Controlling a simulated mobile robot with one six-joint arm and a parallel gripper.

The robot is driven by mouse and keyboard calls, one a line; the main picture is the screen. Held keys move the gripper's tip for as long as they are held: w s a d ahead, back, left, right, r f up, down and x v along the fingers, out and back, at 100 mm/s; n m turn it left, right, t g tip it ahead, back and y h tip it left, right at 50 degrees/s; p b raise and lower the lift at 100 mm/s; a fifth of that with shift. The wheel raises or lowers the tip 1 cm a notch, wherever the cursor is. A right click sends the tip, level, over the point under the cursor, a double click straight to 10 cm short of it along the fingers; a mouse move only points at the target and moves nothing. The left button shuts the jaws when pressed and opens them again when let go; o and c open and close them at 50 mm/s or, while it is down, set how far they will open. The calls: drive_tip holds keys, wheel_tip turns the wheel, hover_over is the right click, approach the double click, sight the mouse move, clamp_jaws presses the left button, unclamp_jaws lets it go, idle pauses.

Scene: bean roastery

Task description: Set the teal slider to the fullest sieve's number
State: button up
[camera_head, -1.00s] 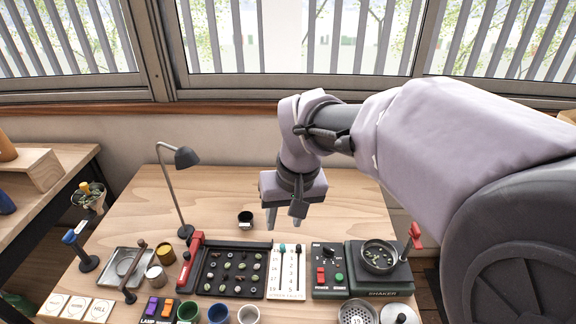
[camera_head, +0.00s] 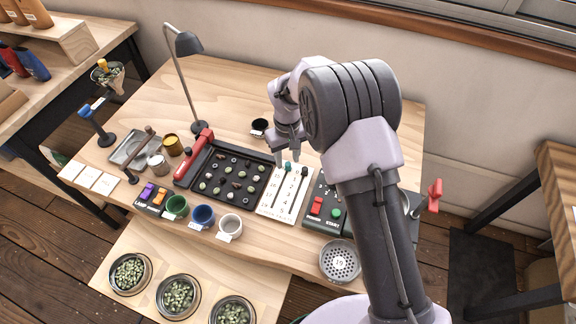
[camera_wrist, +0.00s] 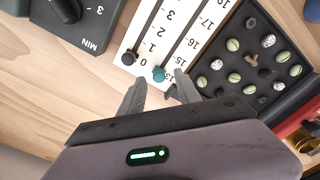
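The slider panel (camera_head: 277,205) is white, with two slots and printed numbers. Its teal knob (camera_head: 288,167) is at the far end of its slot, also seen in the wrist view (camera_wrist: 159,74) near the low end of a scale running up to 19. A black knob (camera_wrist: 128,58) stands in the slot beside it. My gripper (camera_wrist: 160,87) is open, its fingers pointing towards the teal knob with nothing between them. A perforated metal sieve (camera_head: 340,277) with a number at its centre sits at the table's front edge; the number is too small to read surely.
A black tray (camera_head: 243,151) of beans with a red handle lies left of the panel. A control box (camera_head: 322,222) adjoins it on the right. Cups, including a blue cup (camera_head: 203,214), stand in front. Several bean-filled round dishes (camera_head: 177,295) sit on a lower shelf.

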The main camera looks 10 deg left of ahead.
wheel_tip(320, 180, down, 2)
drive_tip(key=shift+f, duration=0.1)
clamp_jaws()
idle(1.5)
